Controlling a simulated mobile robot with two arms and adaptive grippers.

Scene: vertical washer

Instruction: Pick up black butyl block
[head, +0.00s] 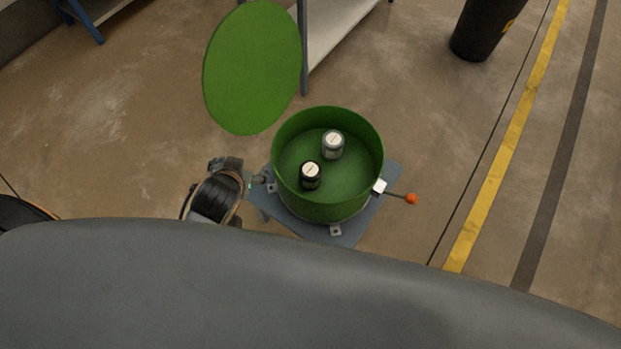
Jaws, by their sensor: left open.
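Two small blocks lie inside the round green tub (286,135). The black block (310,182), with a white round top, sits near the middle of the tub floor, toward the front left. A grey block (333,152), also with a white top, sits behind it and to the right, apart from it. My left gripper (259,181) is outside the tub, just left of its wall and lower than the rim in the picture. It is open and holds nothing visible; its fingers are small and partly hard to make out. My right gripper is not in view.
The tub stands on a grey base plate (350,229). Its green round lid (252,68) stands open behind left. A lever with an orange knob (411,198) sticks out right.

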